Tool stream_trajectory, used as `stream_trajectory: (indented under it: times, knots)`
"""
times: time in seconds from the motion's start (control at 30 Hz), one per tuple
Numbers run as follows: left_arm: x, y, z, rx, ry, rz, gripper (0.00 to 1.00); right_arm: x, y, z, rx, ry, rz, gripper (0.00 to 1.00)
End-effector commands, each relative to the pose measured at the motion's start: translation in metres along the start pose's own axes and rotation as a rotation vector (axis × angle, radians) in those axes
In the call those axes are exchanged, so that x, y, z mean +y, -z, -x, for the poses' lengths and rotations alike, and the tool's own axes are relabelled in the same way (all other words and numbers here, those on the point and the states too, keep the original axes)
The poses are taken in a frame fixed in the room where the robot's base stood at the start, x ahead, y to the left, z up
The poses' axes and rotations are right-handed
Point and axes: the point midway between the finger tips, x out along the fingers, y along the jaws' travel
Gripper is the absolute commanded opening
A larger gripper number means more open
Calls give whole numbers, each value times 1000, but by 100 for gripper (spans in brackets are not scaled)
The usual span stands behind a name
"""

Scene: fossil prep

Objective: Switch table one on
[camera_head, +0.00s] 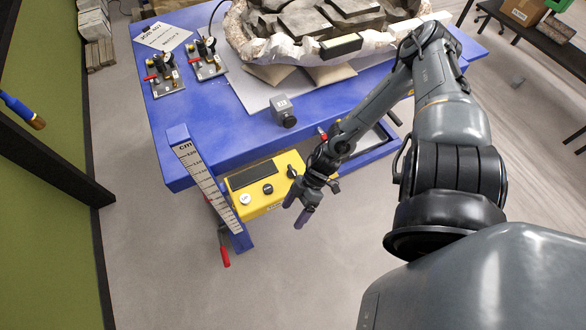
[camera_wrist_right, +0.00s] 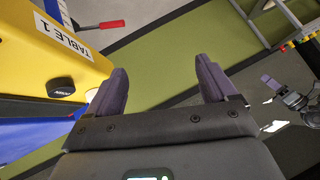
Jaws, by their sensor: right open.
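A yellow control box (camera_head: 262,202) is fixed at the front of the blue table (camera_head: 200,120). It has a dark panel (camera_head: 253,175), a white round knob or button (camera_head: 244,199) and a black knob (camera_head: 268,189). In the right wrist view the yellow box (camera_wrist_right: 45,45) fills the left side, with a "TABLE 1" label (camera_wrist_right: 62,37) and a black knob (camera_wrist_right: 62,86). My right gripper (camera_head: 303,205) is open and empty, just right of the box and apart from it. Its two fingers (camera_wrist_right: 162,72) show in the wrist view with nothing between them.
A blue upright with a centimetre scale (camera_head: 205,180) stands left of the box, with a red-handled lever (camera_head: 224,250) below. On the table are a grey camera-like block (camera_head: 283,111), valve assemblies (camera_head: 165,75) and a large jacketed fossil (camera_head: 320,25). Floor in front is clear.

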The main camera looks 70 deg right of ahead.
Motion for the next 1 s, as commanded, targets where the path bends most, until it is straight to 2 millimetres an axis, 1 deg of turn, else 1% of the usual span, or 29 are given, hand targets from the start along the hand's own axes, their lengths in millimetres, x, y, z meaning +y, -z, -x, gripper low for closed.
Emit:
stream_trajectory:
  times: [0.03, 0.07, 0.1, 0.17, 0.2, 0.3, 0.43, 0.53, 0.67, 0.77, 1.0]
  knots:
    - [0, -1, -4, 0, 0, 0, 43, 25, -13, 23, -62, -41, 33, 85]
    - [0, -2, -5, 0, 0, 0, 43, 37, -19, 36, -94, -63, 47, 85]
    - [0, -2, -7, 0, 0, 0, 43, 53, -26, 54, -135, -96, 65, 85]
    - [1, -3, -9, 0, -1, 1, 43, 73, -33, 79, -189, -142, 89, 85]
    - [1, -3, -10, 0, -2, 2, 43, 85, -35, 95, -218, -170, 104, 85]
    - [2, -4, -12, 1, -3, 4, 43, 106, -35, 126, -271, -224, 134, 85]
    - [3, -4, -14, 2, -7, 8, 43, 122, -28, 151, -303, -270, 165, 85]
    - [4, -4, -16, 2, -10, 11, 43, 129, -23, 157, -307, -289, 179, 85]
    - [4, -4, -16, 2, -11, 13, 43, 133, -22, 147, -299, -291, 183, 85]
    - [4, -4, -16, 2, -11, 13, 43, 136, -26, 136, -298, -289, 181, 85]
    - [3, -6, -21, 2, -8, 10, 43, 148, -35, 100, -296, -291, 180, 85]
